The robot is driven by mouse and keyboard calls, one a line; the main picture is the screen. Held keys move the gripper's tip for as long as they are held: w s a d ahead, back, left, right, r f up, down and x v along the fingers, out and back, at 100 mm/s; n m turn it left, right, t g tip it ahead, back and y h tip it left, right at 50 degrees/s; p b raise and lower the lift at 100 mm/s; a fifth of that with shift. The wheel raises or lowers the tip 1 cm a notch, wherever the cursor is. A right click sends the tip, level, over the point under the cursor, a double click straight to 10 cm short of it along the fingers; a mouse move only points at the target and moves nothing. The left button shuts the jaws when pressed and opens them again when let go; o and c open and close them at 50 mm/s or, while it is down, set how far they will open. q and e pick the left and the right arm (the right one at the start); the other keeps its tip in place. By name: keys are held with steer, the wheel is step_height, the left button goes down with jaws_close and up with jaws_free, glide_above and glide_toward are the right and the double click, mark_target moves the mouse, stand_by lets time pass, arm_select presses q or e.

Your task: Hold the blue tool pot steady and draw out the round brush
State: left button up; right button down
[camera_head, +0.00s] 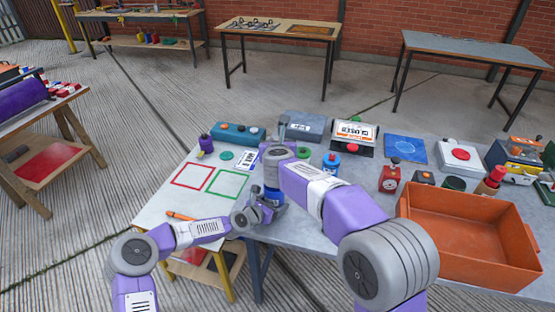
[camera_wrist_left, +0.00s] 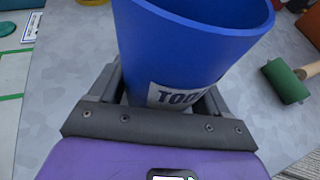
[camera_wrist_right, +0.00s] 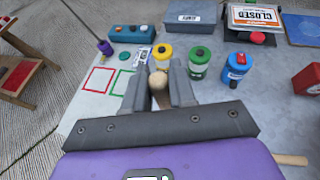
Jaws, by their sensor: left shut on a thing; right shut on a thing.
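The blue tool pot (camera_wrist_left: 190,50), with a white label reading "TOO", stands between the fingers of my left gripper (camera_wrist_left: 155,100). That gripper is shut on it. In the head view the pot (camera_head: 272,196) shows only in part behind my arms. My right gripper (camera_wrist_right: 160,88) is raised above the table and shut on the round brush. A pale, rounded end of the brush (camera_wrist_right: 158,79) shows between its fingers, and the rest is hidden. The visible inside of the pot looks empty in the left wrist view, but its far part is cut off.
A green roller (camera_wrist_left: 287,82) lies on the table right of the pot. Yellow (camera_wrist_right: 162,55), green (camera_wrist_right: 199,62) and blue (camera_wrist_right: 236,68) jars stand behind. Red and green outlined squares (camera_head: 228,184) are clear at left. An orange bin (camera_head: 470,215) is at right.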

steer(key=shift+r, duration=2.8)
arm_select(q)
steer(key=o, duration=1.2)
